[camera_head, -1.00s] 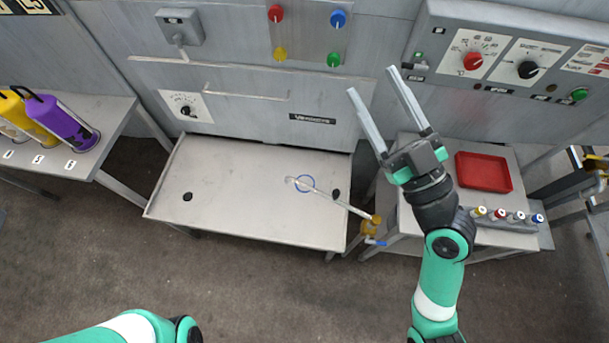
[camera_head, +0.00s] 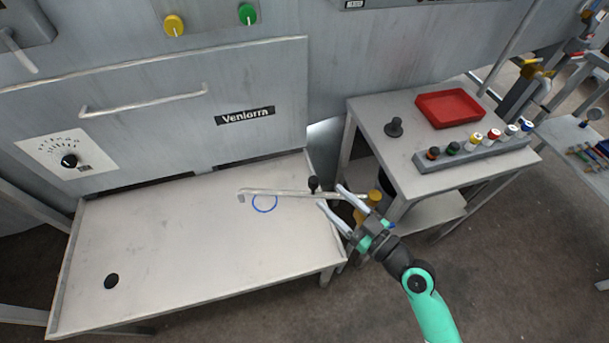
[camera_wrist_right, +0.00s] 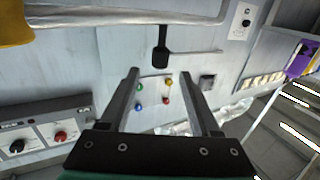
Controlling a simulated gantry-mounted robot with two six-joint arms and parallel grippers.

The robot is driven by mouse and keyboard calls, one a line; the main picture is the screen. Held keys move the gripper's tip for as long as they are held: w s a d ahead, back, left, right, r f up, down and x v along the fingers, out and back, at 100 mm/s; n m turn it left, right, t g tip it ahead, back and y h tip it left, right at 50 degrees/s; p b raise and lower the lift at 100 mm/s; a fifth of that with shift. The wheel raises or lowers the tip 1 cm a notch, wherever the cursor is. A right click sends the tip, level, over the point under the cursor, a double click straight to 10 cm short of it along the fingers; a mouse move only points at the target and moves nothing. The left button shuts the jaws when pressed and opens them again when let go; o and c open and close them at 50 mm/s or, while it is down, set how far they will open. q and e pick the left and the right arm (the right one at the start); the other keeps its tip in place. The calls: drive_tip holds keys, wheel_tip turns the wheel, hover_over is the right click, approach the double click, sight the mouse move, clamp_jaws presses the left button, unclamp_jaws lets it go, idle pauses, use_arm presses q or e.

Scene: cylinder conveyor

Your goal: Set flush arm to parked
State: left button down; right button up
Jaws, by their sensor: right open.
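The flush arm (camera_head: 285,193) is a thin grey pipe reaching left from a yellow valve (camera_head: 374,198) over the steel table. Its free end is by a blue ring mark (camera_head: 265,203). An upright black knob (camera_head: 313,184) appears to stand on the pipe; it shows inverted in the right wrist view (camera_wrist_right: 160,50). My right gripper (camera_head: 330,195) is open and empty, its fingertips just right of the knob in the head view. In the wrist view the knob lies beyond the gap between the fingers (camera_wrist_right: 160,74). My left gripper is out of view.
The steel table (camera_head: 190,240) is otherwise clear except for a black disc (camera_head: 111,281). A cabinet with a handle (camera_head: 145,101) stands behind. At right, a side table (camera_head: 385,150) carries a red tray (camera_head: 450,107) and a rack of coloured caps (camera_head: 475,150).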

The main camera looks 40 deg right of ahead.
sight(310, 178)
drive_tip(key=w, duration=1)
drive_tip(key=shift+w+d, duration=0.25)
drive_tip(key=shift+w, duration=0.1)
clamp_jaws()
idle(0.8)
